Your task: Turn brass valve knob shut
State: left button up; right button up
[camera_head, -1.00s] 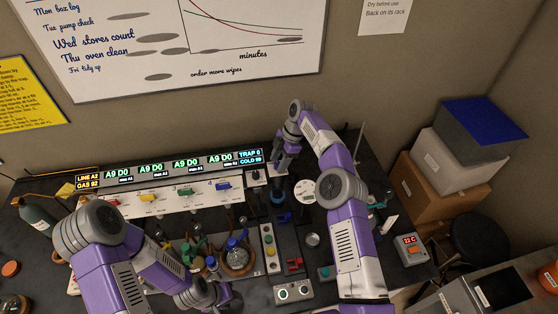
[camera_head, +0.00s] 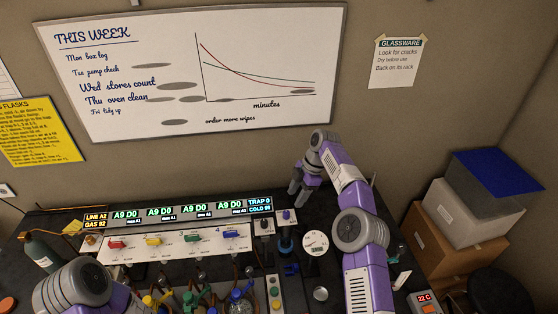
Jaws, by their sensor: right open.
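I cannot pick out a brass valve knob for certain. A white manifold panel (camera_head: 180,246) stands on the bench with a red handle (camera_head: 117,244), a yellow handle (camera_head: 152,241), a green handle (camera_head: 192,238) and a blue handle (camera_head: 229,234). My right gripper (camera_head: 297,203) is open and empty, pointing down behind a small box with a purple-blue knob (camera_head: 286,215). I cannot tell whether it touches anything. My left arm shows at lower left; its gripper is out of view.
A lit display strip (camera_head: 178,213) runs above the panel. A round white gauge (camera_head: 316,243) stands right of the knob box. Flasks and tubing crowd the bottom edge. A green bottle (camera_head: 42,252) is at left. Stacked boxes (camera_head: 465,215) stand at right.

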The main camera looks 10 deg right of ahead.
aim_at(91, 239)
jog(key=k, duration=1)
